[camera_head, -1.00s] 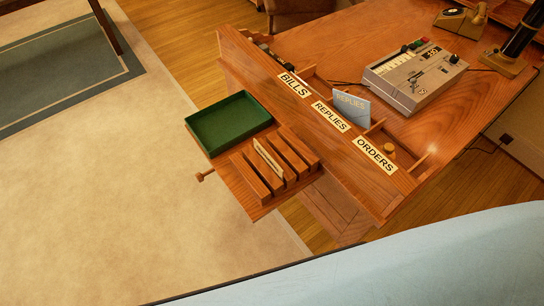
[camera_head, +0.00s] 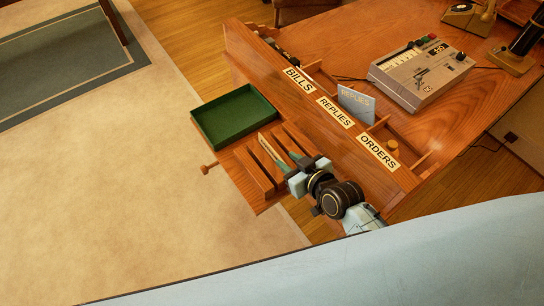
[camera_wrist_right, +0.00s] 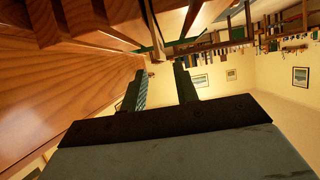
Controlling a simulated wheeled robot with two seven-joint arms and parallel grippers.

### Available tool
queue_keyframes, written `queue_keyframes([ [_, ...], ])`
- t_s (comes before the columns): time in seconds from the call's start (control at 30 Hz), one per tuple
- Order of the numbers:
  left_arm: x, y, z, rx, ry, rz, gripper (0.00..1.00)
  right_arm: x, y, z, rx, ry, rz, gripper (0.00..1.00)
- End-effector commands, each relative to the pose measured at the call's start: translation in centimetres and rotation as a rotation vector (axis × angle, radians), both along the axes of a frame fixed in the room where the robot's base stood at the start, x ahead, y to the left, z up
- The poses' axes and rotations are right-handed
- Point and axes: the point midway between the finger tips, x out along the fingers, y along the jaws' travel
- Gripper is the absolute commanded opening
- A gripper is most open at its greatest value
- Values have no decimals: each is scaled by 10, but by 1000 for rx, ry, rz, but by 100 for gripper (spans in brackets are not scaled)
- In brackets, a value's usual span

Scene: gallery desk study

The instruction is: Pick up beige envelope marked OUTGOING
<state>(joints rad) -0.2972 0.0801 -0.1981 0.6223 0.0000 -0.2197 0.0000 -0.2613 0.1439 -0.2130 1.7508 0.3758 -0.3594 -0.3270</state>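A thin beige envelope (camera_head: 268,149) stands upright in a slot of the wooden rack on the pulled-out shelf, at the middle of the head view. Its marking cannot be read, and part of it is hidden by my right gripper. My right gripper (camera_head: 286,151) is at the rack, with its dark green fingers reaching over the slots close beside the envelope. In the right wrist view the two fingers (camera_wrist_right: 163,84) stand apart with a gap between them, so it is open. Whether a finger touches the envelope cannot be told. My left gripper is not in view.
A green tray (camera_head: 234,117) sits on the shelf left of the rack. The desk's raised edge carries BILLS, REPLIES and ORDERS labels, with a blue-grey REPLIES card (camera_head: 356,103) behind. A grey machine (camera_head: 421,75) stands on the desk.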

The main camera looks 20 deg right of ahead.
Motion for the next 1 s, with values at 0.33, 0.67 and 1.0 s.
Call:
queue_keyframes([
  [0.33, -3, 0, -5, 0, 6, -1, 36, 28, 12, -14, 3, 0, 0, 30],
  [0.67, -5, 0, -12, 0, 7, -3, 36, 58, 24, -30, 0, 1, -1, 30],
  [1.0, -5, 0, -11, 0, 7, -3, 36, 58, 24, -30, 0, 1, -1, 14],
])
